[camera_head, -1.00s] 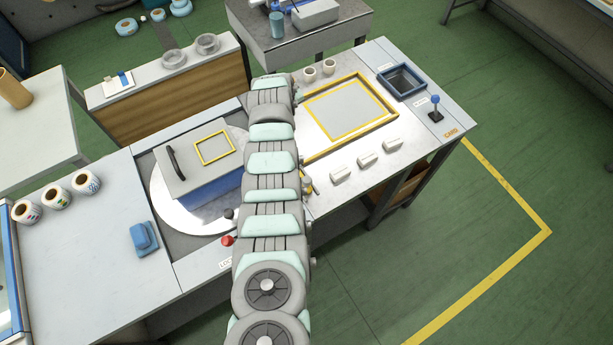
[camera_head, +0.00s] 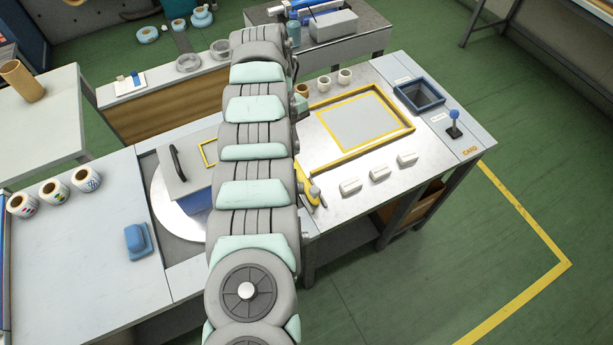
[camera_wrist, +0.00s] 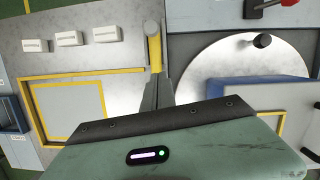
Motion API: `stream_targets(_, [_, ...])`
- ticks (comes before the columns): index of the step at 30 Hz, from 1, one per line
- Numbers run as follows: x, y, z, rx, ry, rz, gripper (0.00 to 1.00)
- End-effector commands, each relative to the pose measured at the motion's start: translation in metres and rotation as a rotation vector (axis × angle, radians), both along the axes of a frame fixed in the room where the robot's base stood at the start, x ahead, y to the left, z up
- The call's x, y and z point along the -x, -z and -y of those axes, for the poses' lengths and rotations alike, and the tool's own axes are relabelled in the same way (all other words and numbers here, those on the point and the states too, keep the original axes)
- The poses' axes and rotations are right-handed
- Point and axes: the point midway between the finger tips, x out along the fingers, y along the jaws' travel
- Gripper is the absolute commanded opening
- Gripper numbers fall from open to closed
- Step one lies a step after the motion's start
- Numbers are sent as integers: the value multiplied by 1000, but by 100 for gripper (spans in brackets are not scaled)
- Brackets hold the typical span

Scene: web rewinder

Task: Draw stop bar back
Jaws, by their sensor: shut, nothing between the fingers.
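A short yellow bar with a grey end (camera_wrist: 154,46), which looks like the stop bar, stands between the yellow-framed plate and the round metal disc in the wrist view. A yellow part beside my arm in the head view (camera_head: 307,186) seems to be the same bar, partly hidden. My gripper (camera_wrist: 156,80) is shut and empty, its dark fingers at the near end of the yellow bar. I cannot tell whether they touch it.
The yellow frame (camera_head: 409,129) lies right of my arm, with several white blocks (camera_head: 379,173) before it. The disc (camera_wrist: 205,72) carries a grey-and-blue block (camera_wrist: 262,91). A blue-handled stick (camera_head: 454,119) stands far right.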

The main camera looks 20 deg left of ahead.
Motion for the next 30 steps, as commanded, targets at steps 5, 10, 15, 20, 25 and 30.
stream_targets(5, [1, 9, 4, 1, 1, -2, 0])
stream_targets(10, [6, 41, 11, 2, 1, -5, 0])
stream_targets(15, [12, 82, 19, 3, 1, -6, 0])
stream_targets(20, [14, 89, 25, 0, 0, 0, 0])
stream_targets(25, [20, 86, 34, 1, 3, -4, 0])
stream_targets(30, [24, 82, 40, 0, -2, 0, 0])
